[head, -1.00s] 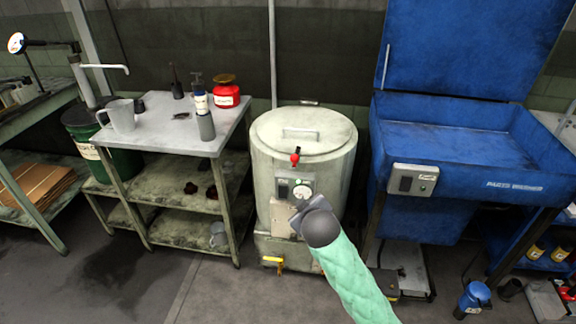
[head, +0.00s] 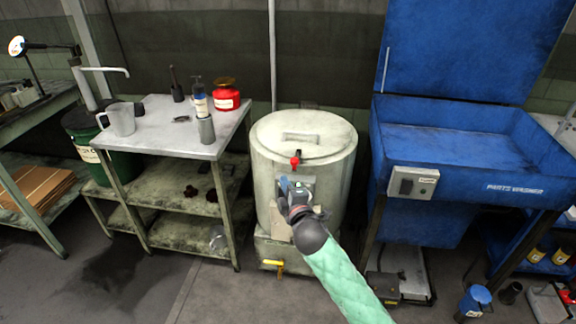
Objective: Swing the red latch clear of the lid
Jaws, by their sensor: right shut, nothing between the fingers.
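The red latch (head: 295,161) sits at the front edge of the round lid (head: 320,128) on a pale cylindrical tank (head: 338,178). The lid is down and has a bar handle on top. My right gripper (head: 291,184) is in front of the tank, below the latch and apart from it in the picture. It is shut and empty, and it points up toward the latch. It covers much of the control panel on the tank's front. My left gripper is not in view.
A metal table (head: 160,128) with a jug (head: 120,118), bottles and a red can (head: 226,95) stands left of the tank. A blue parts washer (head: 470,160) with its cover raised stands close on the right. A yellow-handled valve (head: 274,265) sticks out at the tank's base.

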